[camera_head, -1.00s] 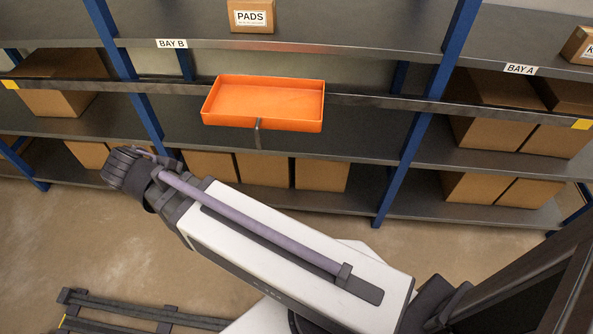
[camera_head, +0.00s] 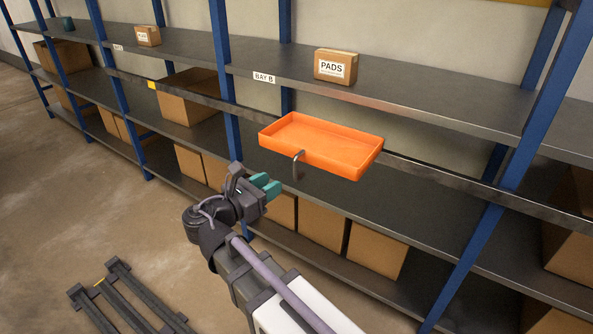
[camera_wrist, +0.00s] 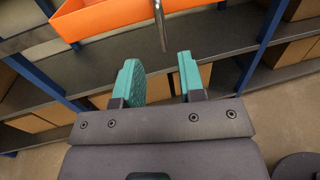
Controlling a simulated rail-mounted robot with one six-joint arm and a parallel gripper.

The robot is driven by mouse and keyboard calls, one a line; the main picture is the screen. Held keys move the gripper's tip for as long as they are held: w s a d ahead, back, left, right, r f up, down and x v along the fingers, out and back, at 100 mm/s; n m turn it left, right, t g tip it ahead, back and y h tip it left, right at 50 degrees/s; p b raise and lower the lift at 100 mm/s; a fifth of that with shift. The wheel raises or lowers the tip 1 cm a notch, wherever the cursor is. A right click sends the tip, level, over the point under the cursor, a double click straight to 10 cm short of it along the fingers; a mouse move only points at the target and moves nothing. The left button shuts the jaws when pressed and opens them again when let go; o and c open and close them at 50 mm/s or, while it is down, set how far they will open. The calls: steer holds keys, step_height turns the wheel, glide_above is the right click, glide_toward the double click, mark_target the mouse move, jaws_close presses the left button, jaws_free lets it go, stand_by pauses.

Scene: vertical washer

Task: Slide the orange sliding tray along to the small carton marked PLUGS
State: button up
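The orange sliding tray (camera_head: 318,143) sits on the rail at the front of Bay B, below and a little left of the PADS carton. A grey handle (camera_head: 297,166) hangs from its front. My gripper (camera_head: 270,186) is open and empty, below and left of the handle, apart from it. In the wrist view the teal fingers (camera_wrist: 159,82) are spread, with the handle (camera_wrist: 160,25) above the gap and the tray (camera_wrist: 100,18) at the top. A small carton (camera_head: 147,36) stands on the upper shelf farther left; its label is too small to read. No PLUGS marking is legible.
The small carton marked PADS (camera_head: 336,66) stands on the upper shelf. The steel rail (camera_head: 190,95) runs along the shelf front, with a yellow mark (camera_head: 152,86) left of the tray. Blue uprights (camera_head: 224,80) divide the bays. Larger boxes (camera_head: 322,222) fill lower shelves. A dark frame (camera_head: 125,300) lies on the floor.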

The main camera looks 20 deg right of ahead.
mark_target(294, 170)
steer(key=x, duration=0.9)
steer(key=shift+s, duration=0.1)
steer(key=shift+c, duration=0.4)
jaws_close()
